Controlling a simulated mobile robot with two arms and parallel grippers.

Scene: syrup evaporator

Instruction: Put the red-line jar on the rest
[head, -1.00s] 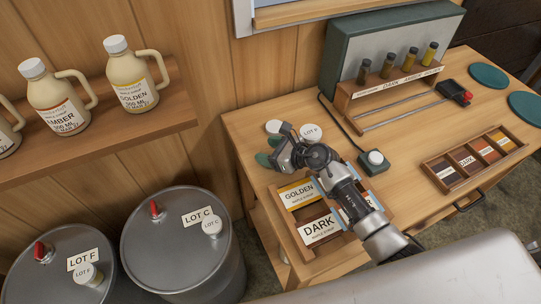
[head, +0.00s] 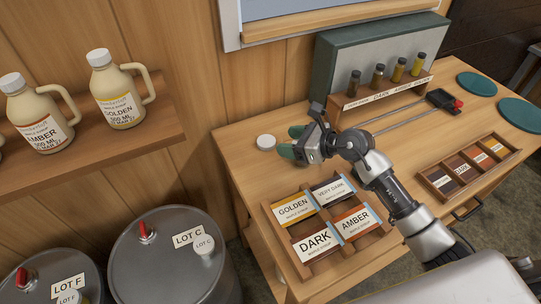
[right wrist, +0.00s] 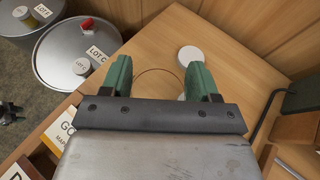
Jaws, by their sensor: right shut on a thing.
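My right gripper (head: 291,141) is over the back left part of the wooden table, with its green fingers pointing left. In the right wrist view the fingers (right wrist: 160,82) stand apart on either side of a thin reddish-brown ring (right wrist: 158,69). The ring looks like the line on a clear jar held between them; the glass itself hardly shows. In the head view the jar cannot be made out. I cannot pick out the rest for certain.
A white lid-like disc (head: 266,142) lies left of the gripper; it also shows in the right wrist view (right wrist: 191,56). A label tray (head: 303,272) is in front. A bottle rack (head: 345,115) stands behind, and a small swatch tray (head: 427,183) lies right. Drums (head: 165,260) stand left.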

